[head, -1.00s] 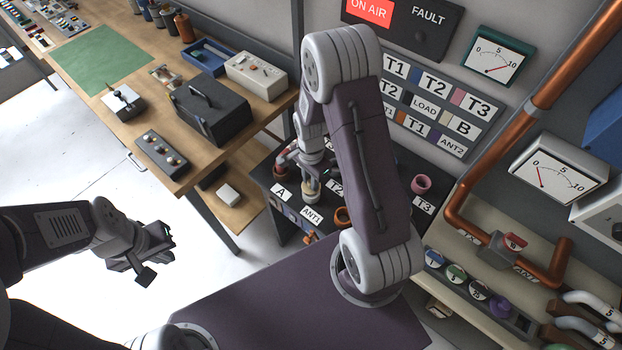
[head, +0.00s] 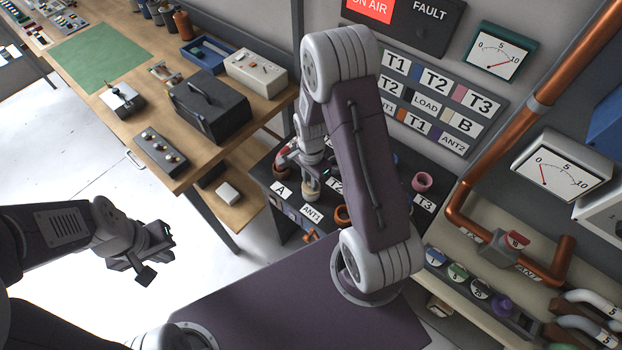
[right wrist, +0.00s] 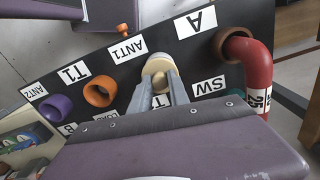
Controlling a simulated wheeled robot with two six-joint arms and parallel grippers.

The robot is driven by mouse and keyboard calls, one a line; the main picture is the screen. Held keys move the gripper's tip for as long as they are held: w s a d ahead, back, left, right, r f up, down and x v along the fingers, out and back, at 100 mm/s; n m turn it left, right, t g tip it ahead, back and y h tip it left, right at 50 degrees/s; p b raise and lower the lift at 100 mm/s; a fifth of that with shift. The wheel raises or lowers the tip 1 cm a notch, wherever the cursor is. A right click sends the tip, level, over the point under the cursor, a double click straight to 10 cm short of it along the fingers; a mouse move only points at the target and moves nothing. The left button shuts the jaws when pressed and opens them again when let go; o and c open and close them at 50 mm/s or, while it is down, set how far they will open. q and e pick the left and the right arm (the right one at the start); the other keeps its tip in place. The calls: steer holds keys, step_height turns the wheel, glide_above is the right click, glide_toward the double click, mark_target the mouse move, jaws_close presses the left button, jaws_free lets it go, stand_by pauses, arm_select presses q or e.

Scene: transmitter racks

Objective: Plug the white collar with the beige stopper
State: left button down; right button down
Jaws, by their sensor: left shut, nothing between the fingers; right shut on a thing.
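In the right wrist view, the pale beige stopper (right wrist: 160,83) is between the two grey fingers of my right gripper (right wrist: 159,88), which is shut on it. The stopper is at the white collar (right wrist: 157,64), a pale ring on the dark panel between the ANT1 and A labels. The fingers hide part of both, so I cannot tell how deep the stopper sits. In the head view, my right gripper (head: 312,178) points down at the panel beside the ANT1 label. My left gripper (head: 153,258) is shut and empty, over the floor at the left.
On the dark panel (right wrist: 60,128) are an orange collar (right wrist: 99,91), a purple collar (right wrist: 56,107) and a red elbow pipe (right wrist: 258,75) in a brown collar. A pink collar (head: 422,182) stands near T3. A wooden bench (head: 150,100) with equipment is at the left.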

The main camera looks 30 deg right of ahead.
steer(key=shift+f+b, duration=0.35)
steer(key=shift+f, duration=0.25)
steer(key=c, duration=1.2)
jaws_free()
steer(key=shift+o, duration=0.2)
step_height(320, 180, up, 9)
steer(key=shift+r, duration=0.1)
